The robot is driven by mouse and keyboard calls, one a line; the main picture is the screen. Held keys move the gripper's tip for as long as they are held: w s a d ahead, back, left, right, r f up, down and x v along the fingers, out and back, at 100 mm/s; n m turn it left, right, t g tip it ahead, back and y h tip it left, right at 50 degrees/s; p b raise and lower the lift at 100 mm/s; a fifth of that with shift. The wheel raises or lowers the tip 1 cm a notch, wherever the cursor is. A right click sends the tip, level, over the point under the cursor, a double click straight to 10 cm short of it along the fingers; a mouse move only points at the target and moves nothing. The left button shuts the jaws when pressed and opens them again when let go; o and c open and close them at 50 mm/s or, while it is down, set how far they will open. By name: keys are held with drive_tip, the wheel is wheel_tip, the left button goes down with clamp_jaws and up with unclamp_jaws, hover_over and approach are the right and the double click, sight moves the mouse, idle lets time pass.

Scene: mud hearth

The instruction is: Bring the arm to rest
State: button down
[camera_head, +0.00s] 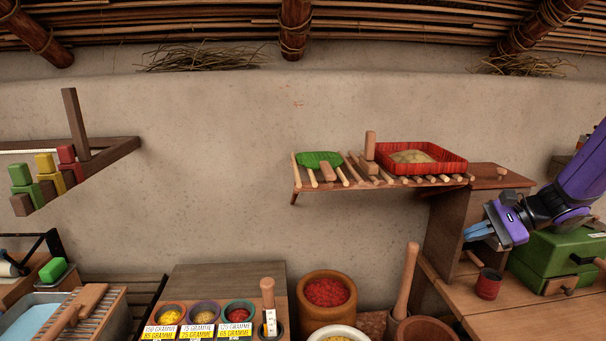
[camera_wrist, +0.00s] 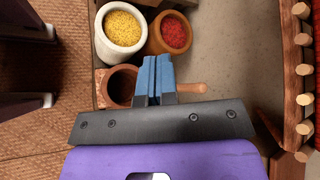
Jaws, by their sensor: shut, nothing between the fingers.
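My gripper (camera_head: 480,231) is at the right of the head view, at the end of my purple arm. It hangs in the air in front of the wooden cabinet, above the red cup (camera_head: 488,283) and left of the green box (camera_head: 557,257). In the wrist view its blue fingers (camera_wrist: 155,78) are together with nothing between them. Below them there are a mortar (camera_wrist: 121,86) and its wooden pestle (camera_wrist: 190,88), clear of the fingers as far as I can tell.
A slatted wall shelf (camera_head: 330,186) holds a red tray (camera_head: 456,164) and a green leaf-like piece (camera_head: 318,158). A pot of red grains (camera_head: 326,292) and a white bowl of yellow grains (camera_wrist: 123,29) stand below. Colour blocks (camera_head: 45,163) sit on the left shelf. The wall between the shelves is bare.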

drive_tip(key=s+a+r+n+g+h, duration=0.2)
drive_tip(key=s+a+r+n+h, duration=0.5)
drive_tip(key=s+r, duration=0.45)
drive_tip(key=s+r+n+t+h, duration=0.2)
drive_tip(key=s+n, duration=0.1)
drive_tip(key=s, duration=0.4)
drive_tip(key=s+r+n+t+h, duration=0.1)
drive_tip(key=s+r+n+h, duration=0.1)
drive_tip(key=s, duration=0.6)
drive_tip(key=shift+a+n+t, duration=0.35)
drive_tip(key=shift+n+t, duration=0.05)
drive_tip(key=shift+n, duration=0.1)
